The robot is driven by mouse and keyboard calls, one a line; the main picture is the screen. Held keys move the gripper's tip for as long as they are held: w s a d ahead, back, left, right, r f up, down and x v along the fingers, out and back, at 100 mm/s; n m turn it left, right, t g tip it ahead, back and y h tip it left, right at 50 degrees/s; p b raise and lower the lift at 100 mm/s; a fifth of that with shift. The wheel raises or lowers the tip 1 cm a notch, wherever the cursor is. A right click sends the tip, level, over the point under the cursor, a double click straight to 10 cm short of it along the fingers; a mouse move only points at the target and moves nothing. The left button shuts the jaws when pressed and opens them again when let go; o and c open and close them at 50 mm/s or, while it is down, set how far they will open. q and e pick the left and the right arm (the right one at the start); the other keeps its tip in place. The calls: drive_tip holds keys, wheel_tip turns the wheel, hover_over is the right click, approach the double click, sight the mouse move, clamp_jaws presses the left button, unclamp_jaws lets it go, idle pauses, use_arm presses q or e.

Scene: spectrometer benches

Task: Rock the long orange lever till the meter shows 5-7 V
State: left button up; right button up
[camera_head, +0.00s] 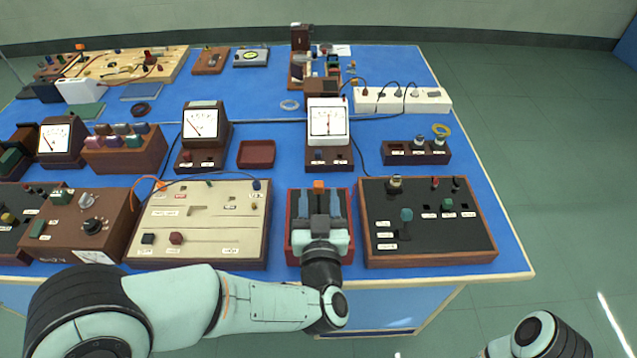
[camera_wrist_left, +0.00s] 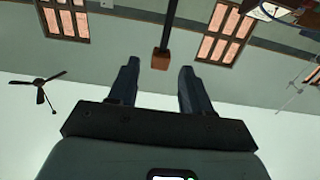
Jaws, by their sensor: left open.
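The orange lever end (camera_head: 318,184) shows just beyond my left gripper (camera_head: 319,195), in line with the gap between its fingers. In the left wrist view the lever's orange-brown block (camera_wrist_left: 160,59) on a dark rod appears between the two open fingers, with gaps on both sides. My gripper and forearm hide most of the lever and its base, a dark box with a red rim (camera_head: 290,228). A white-faced meter (camera_head: 328,121) stands behind it, its needle near mid-scale; the numbers are too small to read. My right gripper is out of view.
A black-topped panel (camera_head: 430,232) sits right of the lever box, and a cream panel (camera_head: 200,225) sits left. Another meter (camera_head: 201,124), a dark red tray (camera_head: 256,154) and a white power strip (camera_head: 402,100) stand farther back. Cables cross the blue bench top.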

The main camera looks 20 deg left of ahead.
sight(319, 189)
use_arm(q)
drive_tip(key=shift+x, duration=2.1)
clamp_jaws()
drive_tip(key=shift+s+d+p, duration=0.15)
drive_tip(key=shift+s+p, duration=0.1)
drive_tip(key=shift+p, duration=0.05)
unclamp_jaws()
drive_tip(key=shift+s, duration=0.15)
